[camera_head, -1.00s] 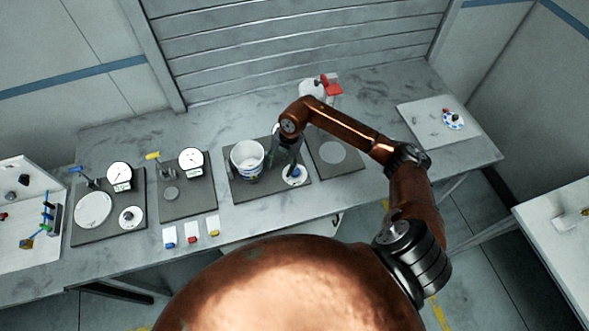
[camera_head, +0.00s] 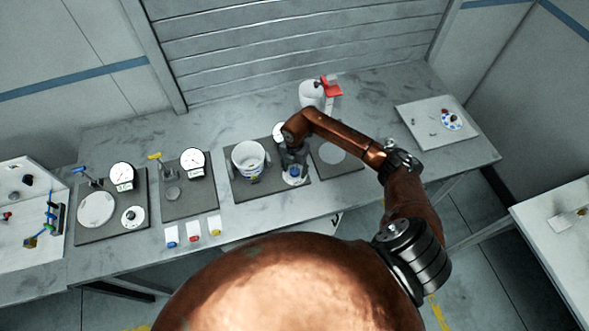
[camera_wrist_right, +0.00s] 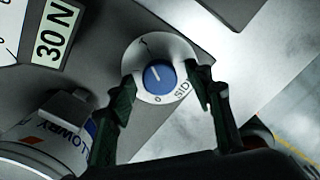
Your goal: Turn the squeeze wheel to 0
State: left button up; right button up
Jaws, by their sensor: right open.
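The squeeze wheel is a blue knob (camera_wrist_right: 160,77) with a white pointer line, on a round white dial (camera_wrist_right: 178,50). The line points up and slightly left in the right wrist view, away from the "0" printed at the dial's lower edge. In the head view the blue knob (camera_head: 294,171) is at the front right of a dark plate (camera_head: 270,194). My right gripper (camera_wrist_right: 160,80) is open, its fingers on either side of the knob; I cannot tell whether they touch it. It also shows in the head view (camera_head: 293,163), above the wheel. My left gripper is not in view.
A white printed tub (camera_head: 249,160) stands close left of my right gripper; it also shows in the wrist view (camera_wrist_right: 40,155). A gauge label "30 N" (camera_wrist_right: 55,35) is near. Left stand plates with gauges (camera_head: 192,162). Small colored blocks (camera_head: 193,230) lie at the front edge.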

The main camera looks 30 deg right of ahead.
jog(key=shift+c, duration=0.4)
jog(key=c, duration=1.1)
